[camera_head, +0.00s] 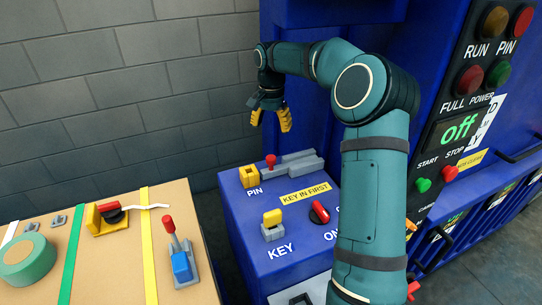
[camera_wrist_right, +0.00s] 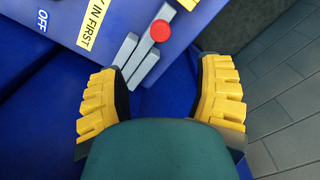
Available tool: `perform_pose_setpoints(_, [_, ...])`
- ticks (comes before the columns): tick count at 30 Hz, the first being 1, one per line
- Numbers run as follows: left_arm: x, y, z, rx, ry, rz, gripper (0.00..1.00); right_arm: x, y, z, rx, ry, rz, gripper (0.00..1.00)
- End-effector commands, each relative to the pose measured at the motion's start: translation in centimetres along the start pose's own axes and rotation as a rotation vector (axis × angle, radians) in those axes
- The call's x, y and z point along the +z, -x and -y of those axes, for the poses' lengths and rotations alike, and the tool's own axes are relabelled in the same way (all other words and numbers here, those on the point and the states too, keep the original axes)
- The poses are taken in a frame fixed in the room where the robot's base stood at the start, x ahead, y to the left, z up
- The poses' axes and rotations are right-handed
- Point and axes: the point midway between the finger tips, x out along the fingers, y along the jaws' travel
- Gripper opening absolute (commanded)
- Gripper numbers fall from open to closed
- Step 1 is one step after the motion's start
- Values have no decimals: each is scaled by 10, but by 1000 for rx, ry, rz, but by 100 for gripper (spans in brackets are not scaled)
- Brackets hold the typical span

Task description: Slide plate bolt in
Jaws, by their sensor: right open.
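The plate bolt is a grey bar with a red knob (camera_head: 270,160) in grey rails (camera_head: 298,166) on top of the blue box, near its back edge. A yellow block (camera_head: 249,177) stands at its left end beside the PIN label. In the right wrist view the red knob (camera_wrist_right: 160,31) and the grey bars (camera_wrist_right: 126,51) show ahead of the fingers. My right gripper (camera_head: 271,119) is open and empty, pointing down above and behind the bolt, apart from it. In the right wrist view its yellow fingers (camera_wrist_right: 161,90) are spread wide. My left gripper is out of view.
The blue box (camera_head: 238,220) also carries a yellow key (camera_head: 272,217) and a red switch (camera_head: 320,212). My right arm hides its right part. A cardboard box (camera_head: 115,260) with tape and a red-handled lever (camera_head: 176,250) stands at left. A blue machine (camera_head: 470,190) with buttons is at right.

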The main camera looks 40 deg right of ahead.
Motion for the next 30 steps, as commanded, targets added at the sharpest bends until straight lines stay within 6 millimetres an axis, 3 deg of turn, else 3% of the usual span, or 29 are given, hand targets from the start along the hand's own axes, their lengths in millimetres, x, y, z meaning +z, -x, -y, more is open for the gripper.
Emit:
perform_pose_setpoints(15, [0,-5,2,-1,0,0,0,1,-98,0,1,1,4,66])
perform_pose_setpoints(21, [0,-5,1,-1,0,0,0,1,-119,0,1,1,2,66])
perform_pose_setpoints(30, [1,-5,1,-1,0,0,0,1,-124,0,-1,0,1,66])
